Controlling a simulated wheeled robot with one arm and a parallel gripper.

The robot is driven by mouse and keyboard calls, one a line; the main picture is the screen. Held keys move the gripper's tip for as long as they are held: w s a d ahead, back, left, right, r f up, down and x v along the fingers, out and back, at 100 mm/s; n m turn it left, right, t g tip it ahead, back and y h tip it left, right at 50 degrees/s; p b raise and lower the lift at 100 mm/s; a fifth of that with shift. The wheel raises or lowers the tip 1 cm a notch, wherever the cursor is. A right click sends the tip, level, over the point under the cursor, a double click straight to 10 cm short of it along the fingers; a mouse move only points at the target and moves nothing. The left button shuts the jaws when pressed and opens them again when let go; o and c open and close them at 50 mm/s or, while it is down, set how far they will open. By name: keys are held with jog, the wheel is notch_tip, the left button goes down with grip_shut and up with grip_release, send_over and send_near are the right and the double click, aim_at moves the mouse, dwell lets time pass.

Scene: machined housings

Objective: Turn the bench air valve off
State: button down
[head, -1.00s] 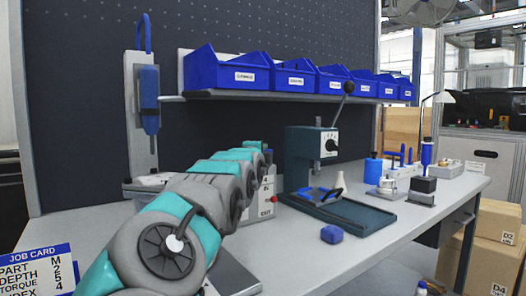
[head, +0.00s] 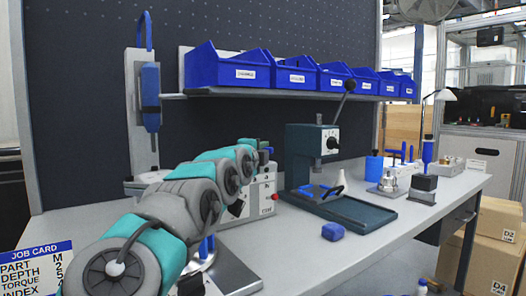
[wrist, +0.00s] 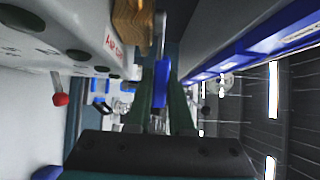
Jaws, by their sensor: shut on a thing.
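The bench air valve shows in the wrist view as a brass-coloured body (wrist: 132,28) beside an "AIR" label on a pale panel. A silver lever leads from it to a blue grip (wrist: 161,82). My gripper (wrist: 162,100) is shut on the blue grip, with a dark green finger on each side of it. In the head view the same pale console (head: 262,192) stands on the bench behind my arm. My gripper and the valve are mostly hidden there by my own wrist.
A red-knobbed switch (wrist: 60,99) sticks out of the console near my gripper. Blue bins (head: 230,70) line the shelf above. The bench front is mostly clear.

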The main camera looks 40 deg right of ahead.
jog(key=c, duration=0.8)
grip_release()
jog(key=shift+w, duration=0.15)
jog(key=shift+w+d+f+n+t+y, duration=0.1)
jog(key=shift+d+f+n+t+y, duration=0.05)
jog(key=shift+n+t+y, duration=0.35)
jog(key=shift+d+t, duration=0.1)
jog(key=shift+t, duration=0.2)
jog(key=shift+w+n+t+y, duration=0.1)
jog(key=shift+n+t+y, duration=0.2)
jog(key=shift+n+y, duration=0.1)
jog(key=shift+w+d+n+t+y+b, duration=0.15)
jog(key=shift+d+n+t+y+b, duration=0.15)
jog(key=shift+t+y+b, duration=0.15)
jog(key=shift+w+n+t+y, duration=0.15)
jog(key=shift+n+t+y, duration=0.25)
jog(key=shift+y, duration=0.15)
jog(key=shift+d+b, duration=0.1)
jog(key=shift+b, duration=0.25)
